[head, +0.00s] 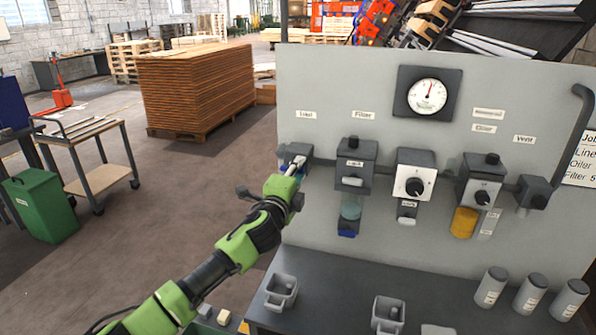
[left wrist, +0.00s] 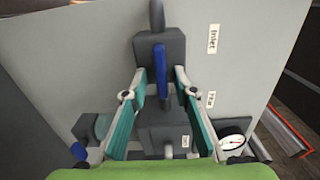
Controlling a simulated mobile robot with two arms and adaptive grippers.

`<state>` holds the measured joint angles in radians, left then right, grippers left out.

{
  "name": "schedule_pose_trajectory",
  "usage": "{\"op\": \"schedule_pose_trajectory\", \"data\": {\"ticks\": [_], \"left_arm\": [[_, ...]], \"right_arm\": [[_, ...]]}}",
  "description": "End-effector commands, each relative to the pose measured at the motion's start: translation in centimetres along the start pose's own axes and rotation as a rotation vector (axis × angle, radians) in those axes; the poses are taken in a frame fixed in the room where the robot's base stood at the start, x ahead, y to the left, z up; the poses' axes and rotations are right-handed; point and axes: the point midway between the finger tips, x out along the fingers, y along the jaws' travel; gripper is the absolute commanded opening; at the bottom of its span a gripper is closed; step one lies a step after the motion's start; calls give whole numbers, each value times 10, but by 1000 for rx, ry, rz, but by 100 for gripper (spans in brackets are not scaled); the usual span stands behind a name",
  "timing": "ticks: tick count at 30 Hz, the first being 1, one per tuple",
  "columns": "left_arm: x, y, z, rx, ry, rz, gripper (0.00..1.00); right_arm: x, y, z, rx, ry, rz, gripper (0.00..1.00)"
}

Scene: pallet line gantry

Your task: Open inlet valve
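The inlet valve (head: 297,151) is a dark grey block at the left end of the panel's pipe line, below a label. In the left wrist view its block (left wrist: 160,48) carries a blue lever (left wrist: 161,72), which looks in line with the pipe stub (left wrist: 157,14). My left gripper (head: 293,165) is at the valve. In the left wrist view its fingers (left wrist: 161,82) stand on both sides of the lever, with a gap that appears on each side. In the head view the fingers hide most of the lever. My right gripper is not in view.
A filter unit (head: 354,168), a regulator with a knob (head: 413,181) and an oiler (head: 478,190) hang right of the valve. A pressure gauge (head: 428,95) is above. Cups and canisters stand on the bench (head: 335,293) below.

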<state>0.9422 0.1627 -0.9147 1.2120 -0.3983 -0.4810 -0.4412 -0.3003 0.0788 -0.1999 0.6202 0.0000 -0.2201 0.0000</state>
Motion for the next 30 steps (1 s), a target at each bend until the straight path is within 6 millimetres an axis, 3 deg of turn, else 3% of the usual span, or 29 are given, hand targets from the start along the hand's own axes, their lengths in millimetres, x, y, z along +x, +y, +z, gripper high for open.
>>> {"op": "schedule_pose_trajectory", "data": {"ticks": [14,30], "left_arm": [[-8,-1,0,-4,0,-2,26],[-86,0,0,-2,1,-1,26]], "right_arm": [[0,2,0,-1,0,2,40],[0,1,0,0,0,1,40]]}}
